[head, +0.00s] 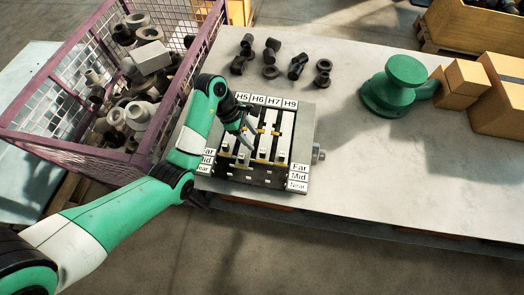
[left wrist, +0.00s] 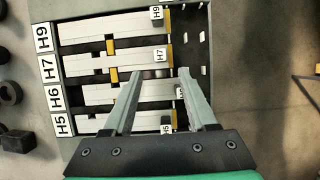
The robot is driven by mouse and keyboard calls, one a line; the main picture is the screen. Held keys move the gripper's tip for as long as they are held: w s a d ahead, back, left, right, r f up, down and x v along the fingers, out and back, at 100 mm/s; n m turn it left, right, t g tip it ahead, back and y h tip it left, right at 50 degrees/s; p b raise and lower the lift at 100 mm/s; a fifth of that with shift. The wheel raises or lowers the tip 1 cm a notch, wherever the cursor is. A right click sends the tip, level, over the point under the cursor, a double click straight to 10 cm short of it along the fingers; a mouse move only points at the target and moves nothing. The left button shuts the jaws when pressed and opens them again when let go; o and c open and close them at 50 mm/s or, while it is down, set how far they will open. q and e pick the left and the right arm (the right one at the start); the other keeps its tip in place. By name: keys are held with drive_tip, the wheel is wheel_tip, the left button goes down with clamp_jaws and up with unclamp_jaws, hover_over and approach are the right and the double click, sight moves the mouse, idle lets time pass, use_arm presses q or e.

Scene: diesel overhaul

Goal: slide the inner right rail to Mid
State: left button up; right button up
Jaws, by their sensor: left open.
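A slotted block holds several pale rails side by side, labelled H5, H6, H7 and H9 at the far edge. The inner right rail, H7 (head: 271,129), also shows in the left wrist view (left wrist: 95,61), with its small H7 tag and a yellow piece at its end. In the head view its near end lies about level with the Far mark (head: 299,168), above Mid (head: 298,177) and Near. My left gripper (head: 250,136) is open above the rails. In the left wrist view its fingertips (left wrist: 160,73) are apart, over the H7 and H6 area. My right gripper is not in view.
Dark pipe fittings (head: 271,58) lie on the grey table beyond the block. A purple mesh crate (head: 75,151) of parts stands at the left. A green cylindrical part (head: 397,88) and cardboard boxes (head: 500,90) stand at the right. The table right of the block is clear.

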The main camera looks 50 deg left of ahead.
sight(262, 151)
use_arm(q)
drive_tip(key=b+x, duration=0.2)
drive_tip(key=x, duration=0.8)
drive_tip(key=shift+f, duration=0.15)
clamp_jaws()
drive_tip(key=shift+d, duration=0.15)
idle(0.8)
